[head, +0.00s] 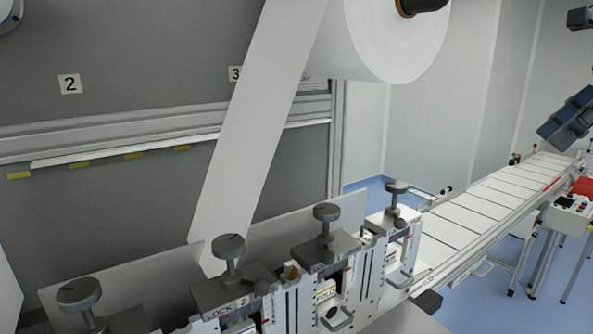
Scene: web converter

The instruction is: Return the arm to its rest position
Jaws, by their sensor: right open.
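My right gripper (566,120) shows at the right edge, a dark blue-grey shape held up in the air above the conveyor. It is open, and I see nothing held in it. It is apart from the machine and the conveyor. Part of my right arm may be the dark shape above it at the top right corner. My left gripper and left arm are not in view.
A white web runs down from a large roll (395,38) to a row of clamp units with grey knobs (327,213). A conveyor (480,205) with white panels runs back right. A control box (570,208) stands beside it. Blue floor (560,275) is partly clear at right.

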